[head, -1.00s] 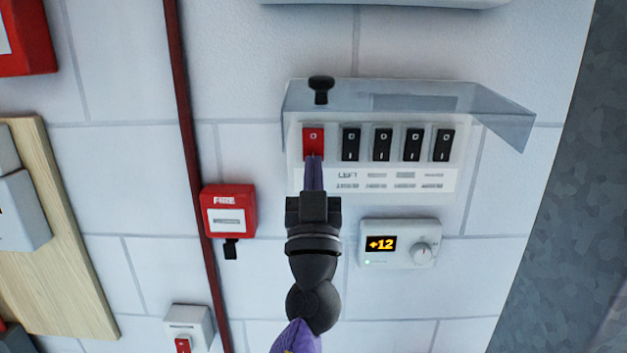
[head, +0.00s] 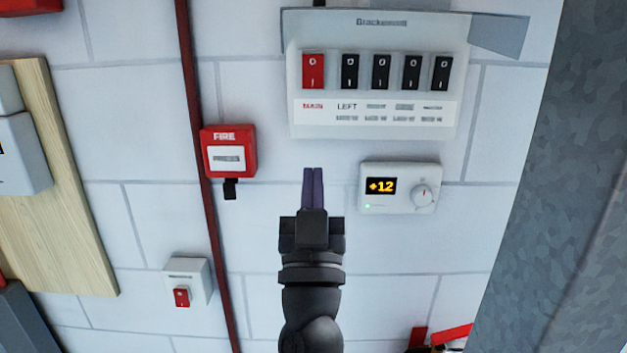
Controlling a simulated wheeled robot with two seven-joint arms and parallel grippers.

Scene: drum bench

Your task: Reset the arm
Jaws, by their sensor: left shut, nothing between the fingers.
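My left gripper (head: 313,172) is in the lower middle of the head view, in front of the white block wall. Its two purple fingers are together with nothing between them. It points up toward the switch panel (head: 370,125) and is apart from it, below its label strip. The panel has a red rocker switch (head: 313,71) at its left end and a row of black rockers (head: 381,71) beside it. A clear cover (head: 420,22) is raised above the switches. My right gripper is not in view.
A red fire call box (head: 228,165) is left of my gripper, beside a dark red pipe (head: 191,100). A thermostat (head: 399,188) reading +12 is to the right. A small white box with a red switch (head: 187,283) is lower left. A wooden board (head: 75,220) stands at the left, a grey metal surface (head: 560,200) at the right.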

